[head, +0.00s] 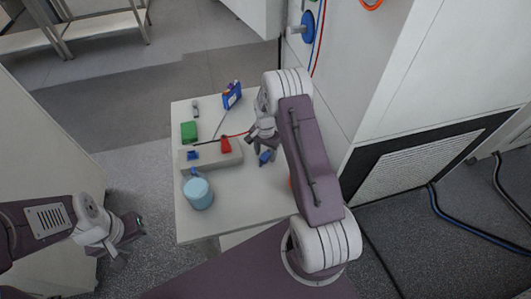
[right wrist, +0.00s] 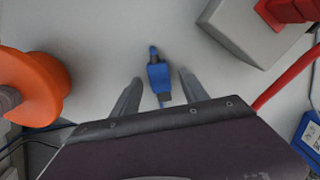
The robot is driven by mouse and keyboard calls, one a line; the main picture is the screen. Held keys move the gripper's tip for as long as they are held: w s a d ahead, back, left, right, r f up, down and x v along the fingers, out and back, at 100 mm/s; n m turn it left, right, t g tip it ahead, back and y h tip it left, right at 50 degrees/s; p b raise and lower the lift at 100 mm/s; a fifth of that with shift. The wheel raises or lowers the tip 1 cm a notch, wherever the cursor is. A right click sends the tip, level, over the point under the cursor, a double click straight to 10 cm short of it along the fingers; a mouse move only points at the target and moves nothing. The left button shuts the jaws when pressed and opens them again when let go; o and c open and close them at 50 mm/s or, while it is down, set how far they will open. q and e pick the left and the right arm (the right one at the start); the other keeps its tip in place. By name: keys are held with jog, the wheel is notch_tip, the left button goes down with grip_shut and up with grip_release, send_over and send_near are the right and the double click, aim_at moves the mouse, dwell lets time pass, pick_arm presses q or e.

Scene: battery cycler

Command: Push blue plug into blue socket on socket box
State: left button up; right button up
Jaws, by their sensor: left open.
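The blue plug (head: 265,157) lies on the white table to the right of the socket box. In the right wrist view the blue plug (right wrist: 158,76) is between my right gripper's fingers, with a gap on each side. My right gripper (head: 262,148) is open above it, also seen in the right wrist view (right wrist: 160,82). The grey socket box (head: 222,160) has a blue part (head: 193,155), apparently the blue socket, at its left and a red plug (head: 225,145) at its right. Its corner (right wrist: 245,30) shows in the right wrist view. My left gripper (head: 128,232) is open and empty, left of the table.
A light-blue cylinder (head: 199,194) stands at the table's (head: 245,205) front left. A green block (head: 189,131) and a blue boxed device (head: 232,95) are behind the socket box. A red cable (right wrist: 287,78) and an orange round object (right wrist: 45,88) flank the plug.

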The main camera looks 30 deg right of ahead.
aim_at(265, 155)
jog(key=shift+r, duration=0.1)
notch_tip(265, 155, up, 9)
jog(key=shift+b, duration=0.35)
